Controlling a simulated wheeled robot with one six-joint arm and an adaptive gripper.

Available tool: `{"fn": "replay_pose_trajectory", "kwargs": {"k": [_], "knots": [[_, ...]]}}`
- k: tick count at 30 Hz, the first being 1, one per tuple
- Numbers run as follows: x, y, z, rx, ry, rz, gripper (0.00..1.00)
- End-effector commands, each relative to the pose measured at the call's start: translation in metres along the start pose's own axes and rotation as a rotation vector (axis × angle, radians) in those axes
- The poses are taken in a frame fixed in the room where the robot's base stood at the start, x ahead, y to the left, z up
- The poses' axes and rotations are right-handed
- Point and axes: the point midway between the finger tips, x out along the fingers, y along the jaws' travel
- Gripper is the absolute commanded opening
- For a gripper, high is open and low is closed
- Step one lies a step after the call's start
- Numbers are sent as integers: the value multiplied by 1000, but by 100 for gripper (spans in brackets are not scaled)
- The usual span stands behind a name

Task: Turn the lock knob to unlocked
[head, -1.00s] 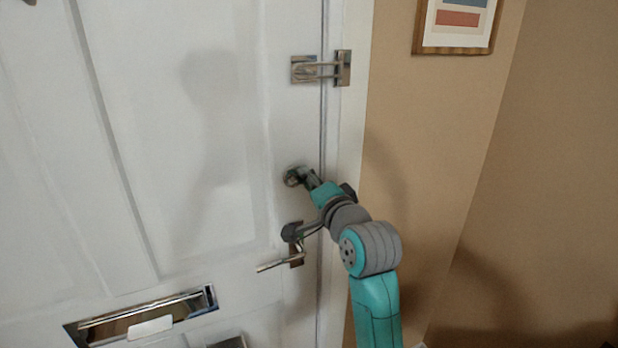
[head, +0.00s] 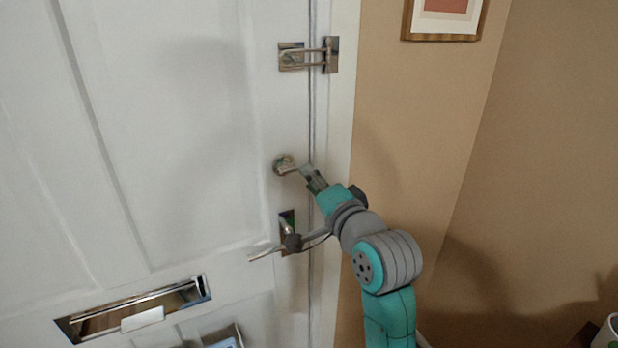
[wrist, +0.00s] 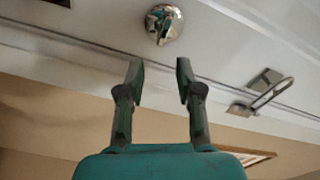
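The lock knob (head: 284,165) is a small shiny metal piece on a round plate on the white door (head: 190,120), above the lever handle. In the wrist view the knob (wrist: 163,24) sits beyond the fingertips, roughly in line with the space between them. My gripper (head: 305,172) is just right of the knob in the head view. In the wrist view my gripper (wrist: 159,75) is open, with nothing between its fingers, and apart from the knob.
A lever handle (head: 268,254) is below the knob, partly covered by my arm. A swing-bar latch (head: 307,56) is above, across the door edge, and also in the wrist view (wrist: 262,95). A letter slot (head: 133,308) is lower left. A tan wall is right.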

Motion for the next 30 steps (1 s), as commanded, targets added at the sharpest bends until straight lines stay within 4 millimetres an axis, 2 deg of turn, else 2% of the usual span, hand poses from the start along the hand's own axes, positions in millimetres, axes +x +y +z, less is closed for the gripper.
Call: {"fn": "replay_pose_trajectory", "kwargs": {"k": [21,30], "knots": [[-43,1,-1,1,0,0,35],[-48,1,-1,0,0,0,35]]}}
